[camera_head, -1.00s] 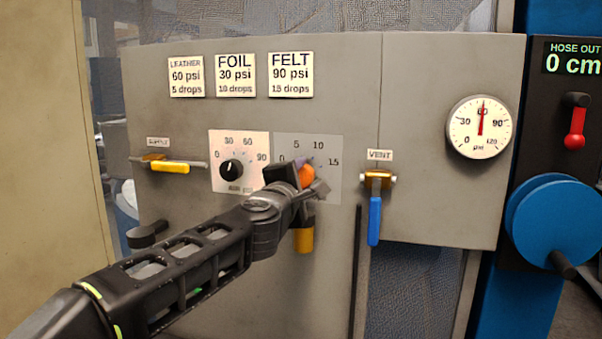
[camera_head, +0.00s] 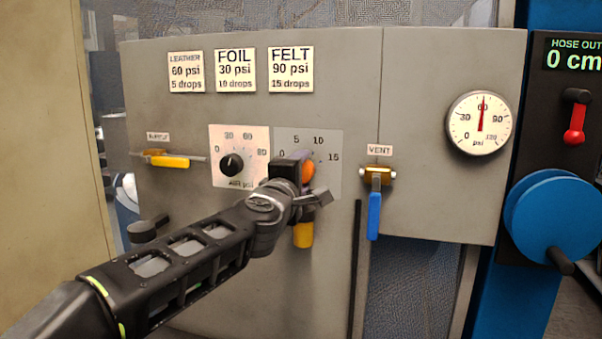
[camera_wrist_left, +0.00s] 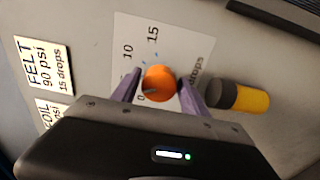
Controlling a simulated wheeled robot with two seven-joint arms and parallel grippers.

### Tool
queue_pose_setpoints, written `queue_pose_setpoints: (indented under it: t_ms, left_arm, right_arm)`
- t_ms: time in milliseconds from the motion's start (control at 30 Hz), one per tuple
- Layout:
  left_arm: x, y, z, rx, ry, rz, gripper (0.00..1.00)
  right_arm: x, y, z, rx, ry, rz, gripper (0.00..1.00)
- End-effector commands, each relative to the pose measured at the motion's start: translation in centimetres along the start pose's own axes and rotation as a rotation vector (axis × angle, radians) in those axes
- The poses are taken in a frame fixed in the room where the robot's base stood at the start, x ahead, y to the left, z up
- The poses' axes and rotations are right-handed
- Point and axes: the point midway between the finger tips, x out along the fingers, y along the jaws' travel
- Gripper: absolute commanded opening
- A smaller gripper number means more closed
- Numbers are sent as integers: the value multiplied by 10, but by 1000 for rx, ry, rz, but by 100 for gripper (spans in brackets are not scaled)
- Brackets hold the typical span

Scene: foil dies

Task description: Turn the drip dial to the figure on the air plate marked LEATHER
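The orange drip dial (camera_head: 308,169) is on a light plate (camera_head: 334,185) with figures 0, 5, 10 and 15. It also shows in the left wrist view (camera_wrist_left: 160,83), where a dark mark on it points roughly towards 0. My left gripper (camera_wrist_left: 160,78) has one finger on each side of the dial, with a narrow gap at the left finger; I see no firm grip. The figure 5 is hidden in the wrist view. The LEATHER card (camera_head: 186,72) reads 60 psi and 5 drops. My right gripper is not in view.
The black air dial (camera_head: 231,165) is left of the drip plate. A yellow cylinder (camera_wrist_left: 240,96) is below it. The blue vent lever (camera_head: 374,215) hangs to the right. A yellow supply lever (camera_head: 170,161) is at left. The gauge (camera_head: 480,124) reads about 60.

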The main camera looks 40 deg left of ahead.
Motion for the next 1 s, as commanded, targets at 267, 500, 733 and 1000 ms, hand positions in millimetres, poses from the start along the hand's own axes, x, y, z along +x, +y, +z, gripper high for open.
queue_pose_setpoints:
  t_ms: [267,500,733,1000]
  left_arm:
    - [0,1,0,-1,0,1,65]
    - [-6,1,0,-1,1,1,65]
    - [-39,2,-1,-1,1,3,65]
    - [-75,1,-1,0,1,1,65]
  right_arm:
    - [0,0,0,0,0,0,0]
    - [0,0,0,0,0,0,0]
    - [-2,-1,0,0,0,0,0]
    - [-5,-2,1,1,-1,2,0]
